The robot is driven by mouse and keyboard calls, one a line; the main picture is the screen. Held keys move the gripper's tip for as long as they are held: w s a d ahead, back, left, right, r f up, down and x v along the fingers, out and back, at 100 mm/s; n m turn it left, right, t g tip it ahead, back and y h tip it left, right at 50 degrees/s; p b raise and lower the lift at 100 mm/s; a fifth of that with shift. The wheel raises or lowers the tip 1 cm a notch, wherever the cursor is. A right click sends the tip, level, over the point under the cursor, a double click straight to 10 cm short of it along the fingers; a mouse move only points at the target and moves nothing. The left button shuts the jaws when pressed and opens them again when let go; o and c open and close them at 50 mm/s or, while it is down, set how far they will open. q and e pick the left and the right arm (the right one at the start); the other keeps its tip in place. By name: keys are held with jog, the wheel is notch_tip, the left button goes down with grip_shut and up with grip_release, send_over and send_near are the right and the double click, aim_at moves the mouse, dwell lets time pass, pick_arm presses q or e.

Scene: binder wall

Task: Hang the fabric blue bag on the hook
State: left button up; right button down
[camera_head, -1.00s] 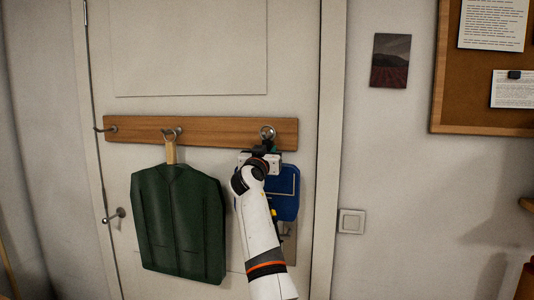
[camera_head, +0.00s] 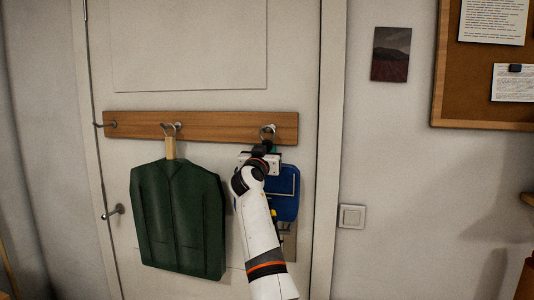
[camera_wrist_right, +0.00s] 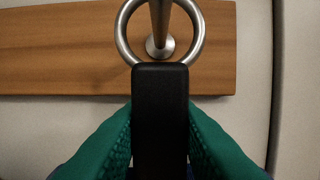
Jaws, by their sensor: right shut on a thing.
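The blue bag (camera_head: 285,190) hangs upright below the right end of the wooden rail, partly hidden behind my right arm. Its black tab (camera_wrist_right: 160,115) carries a metal ring (camera_wrist_right: 200,38). My right gripper (camera_head: 266,149) is shut on the tab, with a green fingertip on each side of it in the wrist view. The hook (camera_wrist_right: 160,25) at the rail's right end shows inside the ring's outline. The ring's top is cut off there, so I cannot tell for sure whether it rests on the hook. My left gripper is not in view.
The wooden rail (camera_head: 220,126) is fixed across the pale door. A dark green garment (camera_head: 180,220) hangs from the middle hook (camera_head: 172,129). The left hook (camera_head: 105,124) is bare. A small picture (camera_head: 390,54) and a light switch (camera_head: 351,217) are on the wall at right.

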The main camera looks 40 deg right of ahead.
jog(key=shift+r, duration=0.1)
jog(key=c, duration=1.1)
grip_release()
jog(key=shift+s, duration=0.1)
jog(key=shift+a+f, duration=0.15)
jog(key=shift+f, duration=0.05)
jog(key=b+v, duration=0.3)
jog(key=v, duration=0.8)
jog(key=shift+s+a+r+b, duration=0.1)
jog(key=shift+s+a+b, duration=0.1)
jog(key=shift+s+b, duration=0.1)
